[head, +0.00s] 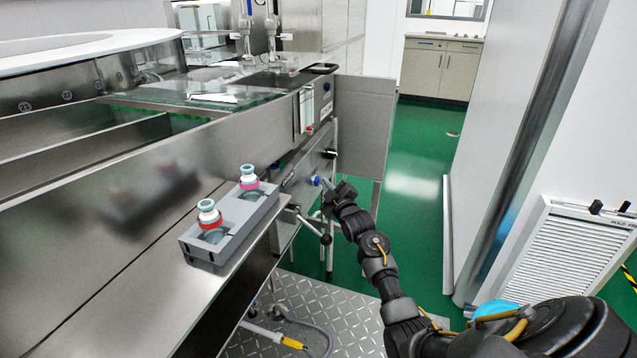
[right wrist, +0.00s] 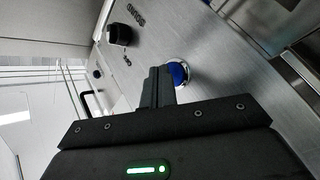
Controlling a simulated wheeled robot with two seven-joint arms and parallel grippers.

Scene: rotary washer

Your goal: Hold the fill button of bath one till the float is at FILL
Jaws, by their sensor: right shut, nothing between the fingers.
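The blue round button (head: 315,181) is on the steel front panel of the washer. It also shows in the right wrist view (right wrist: 179,73), with a pale ring around it. My right gripper (head: 326,184) is shut and empty, its fingertips close beside the button. In the right wrist view the closed fingertips (right wrist: 159,72) partly overlap the button's left side; I cannot tell whether they touch it. An upright gauge (head: 305,108) stands on the panel above, with a small red part (head: 309,129) near its bottom. Its markings are too small to read. My left gripper is out of view.
A black knob (right wrist: 121,34) sits near the button on the panel. A grey rack (head: 232,222) with two capped bottles stands on the steel ledge. A lever handle (head: 312,228) sticks out below the panel. Green floor is open to the right.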

